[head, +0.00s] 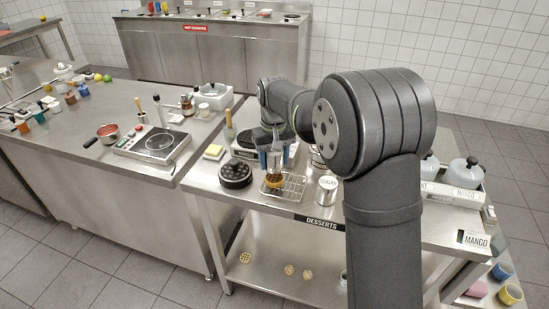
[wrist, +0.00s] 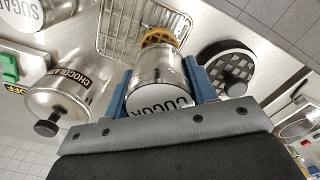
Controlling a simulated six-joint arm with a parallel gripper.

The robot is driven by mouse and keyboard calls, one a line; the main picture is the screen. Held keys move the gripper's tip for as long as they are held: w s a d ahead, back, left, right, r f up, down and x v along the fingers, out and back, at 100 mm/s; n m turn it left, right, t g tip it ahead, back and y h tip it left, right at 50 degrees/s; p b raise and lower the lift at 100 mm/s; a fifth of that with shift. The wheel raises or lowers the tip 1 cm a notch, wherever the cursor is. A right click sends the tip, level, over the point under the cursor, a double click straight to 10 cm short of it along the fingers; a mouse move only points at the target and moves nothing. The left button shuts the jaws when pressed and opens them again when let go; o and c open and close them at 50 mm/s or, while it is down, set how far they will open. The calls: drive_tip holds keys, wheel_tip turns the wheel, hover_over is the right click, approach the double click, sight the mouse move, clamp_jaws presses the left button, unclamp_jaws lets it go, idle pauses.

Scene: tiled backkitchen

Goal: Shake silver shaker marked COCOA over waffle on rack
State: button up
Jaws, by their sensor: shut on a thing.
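My gripper (head: 274,158) is shut on a silver shaker (wrist: 158,80), with one blue finger on each side of it. Its black lettering reads COCOA and is partly cut off behind my gripper in the wrist view. The waffle (wrist: 160,37) is golden and lies on the wire rack (wrist: 116,30); part of it is hidden by the shaker. In the head view the waffle (head: 274,183) shows just below my gripper on the rack (head: 294,187). I cannot tell the exact gap or the shaker's tilt.
A sugar shaker (head: 327,190) stands right of the rack. A round black waffle iron (head: 235,175) is left of the rack. The DESSERTS table's front edge (head: 312,220) is close by.

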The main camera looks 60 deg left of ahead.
drive_tip(key=shift+d+r, duration=0.25)
drive_tip(key=shift+d, duration=0.55)
drive_tip(key=a, duration=0.3)
drive_tip(key=shift+f, duration=0.2)
drive_tip(key=shift+d+r, duration=0.2)
drive_tip(key=shift+d, duration=1.35)
drive_tip(key=shift+a+f, duration=0.15)
drive_tip(key=shift+a, duration=0.05)
drive_tip(key=shift+d, duration=0.15)
